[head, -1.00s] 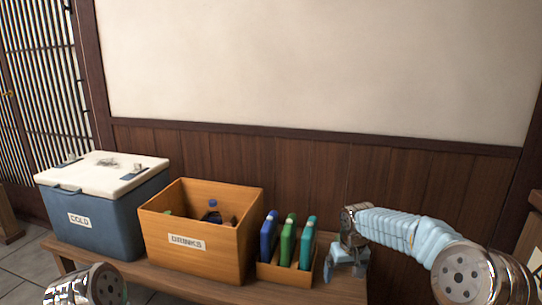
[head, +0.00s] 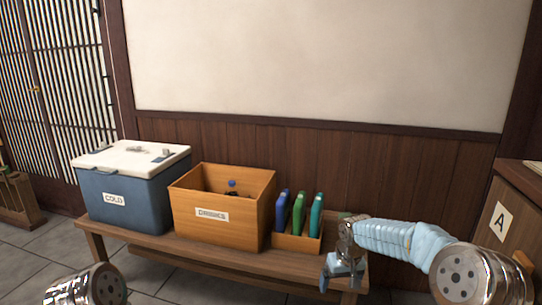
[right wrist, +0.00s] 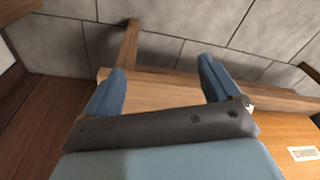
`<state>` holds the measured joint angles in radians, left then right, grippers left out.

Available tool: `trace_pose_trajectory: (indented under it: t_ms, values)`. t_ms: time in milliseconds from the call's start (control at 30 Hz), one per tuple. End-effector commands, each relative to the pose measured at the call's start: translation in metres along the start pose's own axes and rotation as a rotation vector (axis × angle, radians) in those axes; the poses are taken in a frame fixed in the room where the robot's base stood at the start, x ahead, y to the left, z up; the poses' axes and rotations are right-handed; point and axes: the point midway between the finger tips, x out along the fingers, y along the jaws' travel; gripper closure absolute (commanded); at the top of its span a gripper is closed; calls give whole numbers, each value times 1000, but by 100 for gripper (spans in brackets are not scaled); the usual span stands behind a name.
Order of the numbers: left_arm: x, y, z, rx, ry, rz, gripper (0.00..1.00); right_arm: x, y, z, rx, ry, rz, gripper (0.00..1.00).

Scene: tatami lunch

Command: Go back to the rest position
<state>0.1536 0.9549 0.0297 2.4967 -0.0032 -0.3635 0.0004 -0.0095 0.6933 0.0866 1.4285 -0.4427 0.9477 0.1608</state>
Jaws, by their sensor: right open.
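My right gripper (head: 341,279) hangs at the right end of the wooden bench (head: 200,250) in the head view, right of the small wooden holder. In the right wrist view its two blue fingers (right wrist: 163,92) are spread apart with nothing between them. The bench edge and the grey floor show beyond the fingers. Only a round metal part of my left arm shows at the bottom left of the head view, and the left gripper is out of view.
On the bench stand a blue cooler (head: 125,200) marked COLD, a wooden box (head: 215,235) marked DRINKS with a bottle inside, and a small holder (head: 290,243) with blue, green and teal items. A wooden cabinet (head: 510,225) marked A stands at right. A wall rises behind.

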Motion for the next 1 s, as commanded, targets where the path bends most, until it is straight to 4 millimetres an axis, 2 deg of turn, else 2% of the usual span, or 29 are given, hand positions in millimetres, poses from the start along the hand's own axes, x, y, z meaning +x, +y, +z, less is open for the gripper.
trace_pose_trajectory:
  t_ms: [267, 467, 567, 633, 733, 800, 900, 1000]
  values:
    - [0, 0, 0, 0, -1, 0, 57, 50, -22, 26, -10, -12, -77, 10]
    - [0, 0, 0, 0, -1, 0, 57, 105, -50, 69, 4, -27, -169, 10]
    - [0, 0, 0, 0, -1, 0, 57, 139, -69, 107, 31, -40, -228, 10]
    - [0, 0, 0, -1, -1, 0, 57, 165, -84, 144, 67, -51, -273, 10]
    - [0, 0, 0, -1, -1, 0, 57, 192, -104, 208, 141, -65, -319, 10]
    - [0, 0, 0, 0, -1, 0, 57, 202, -113, 248, 193, -74, -332, 10]
    - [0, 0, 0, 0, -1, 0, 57, 207, -119, 293, 251, -79, -329, 10]
    - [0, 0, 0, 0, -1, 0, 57, 206, -121, 321, 287, -84, -319, 10]
